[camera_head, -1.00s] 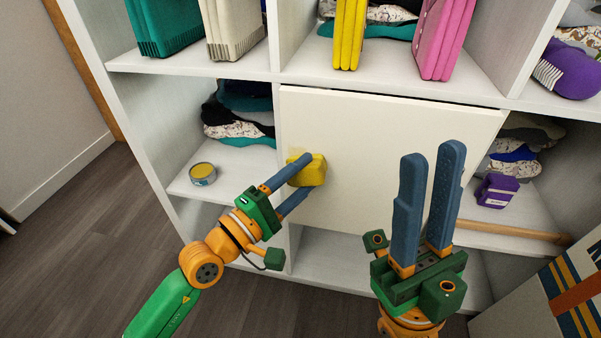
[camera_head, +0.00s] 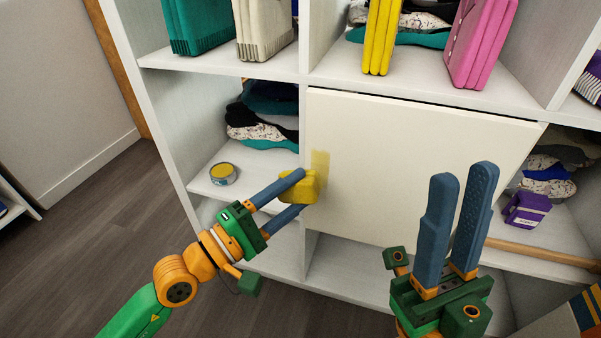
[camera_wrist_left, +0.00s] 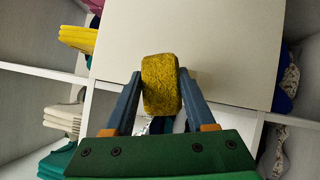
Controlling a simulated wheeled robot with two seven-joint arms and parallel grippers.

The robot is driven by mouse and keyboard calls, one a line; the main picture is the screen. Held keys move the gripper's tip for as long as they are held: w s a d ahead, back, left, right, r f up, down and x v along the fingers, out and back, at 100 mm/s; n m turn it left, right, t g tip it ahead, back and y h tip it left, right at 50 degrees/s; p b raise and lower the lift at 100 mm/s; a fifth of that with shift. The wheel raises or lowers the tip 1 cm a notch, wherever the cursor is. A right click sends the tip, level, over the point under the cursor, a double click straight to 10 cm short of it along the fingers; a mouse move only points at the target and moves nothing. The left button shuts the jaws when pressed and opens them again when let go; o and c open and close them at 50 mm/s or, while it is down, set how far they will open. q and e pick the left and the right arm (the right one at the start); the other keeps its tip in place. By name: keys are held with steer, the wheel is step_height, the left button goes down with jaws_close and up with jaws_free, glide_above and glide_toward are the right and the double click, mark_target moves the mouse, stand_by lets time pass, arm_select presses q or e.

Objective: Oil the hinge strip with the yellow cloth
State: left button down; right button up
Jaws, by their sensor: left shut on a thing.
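My left gripper (camera_head: 300,190) is shut on the yellow cloth (camera_head: 299,186), a small block-like pad. It also shows between the fingers in the left wrist view (camera_wrist_left: 161,85). The cloth is by the left edge of the white door (camera_head: 415,165), at its lower half; I cannot tell if it touches. A pale yellow, oily-looking band (camera_head: 320,163) runs up the door's left edge, where the hinge strip would be; no separate strip stands out. My right gripper (camera_head: 463,175) is open and empty, in front of the door's lower right.
A round tin (camera_head: 223,173) with a yellow top stands on the left shelf below folded clothes (camera_head: 262,118). A purple box (camera_head: 526,209) and a wooden rod (camera_head: 545,254) lie in the right compartment. Coloured upright items line the upper shelf. Floor at left is clear.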

arm_select(q)
steer(key=shift+s+a, duration=0.25)
steer(key=shift+s, duration=0.55)
steer(key=shift+s+a+p, duration=0.2)
steer(key=shift+s+a, duration=0.05)
steer(key=shift+s, duration=0.5)
steer(key=shift+s+a+p, duration=0.15)
steer(key=shift+s+a, duration=0.05)
steer(key=shift+s, duration=0.5)
steer(key=c, duration=1)
jaws_free()
steer(key=c, duration=0.6)
steer(key=c, duration=1.6)
jaws_free()
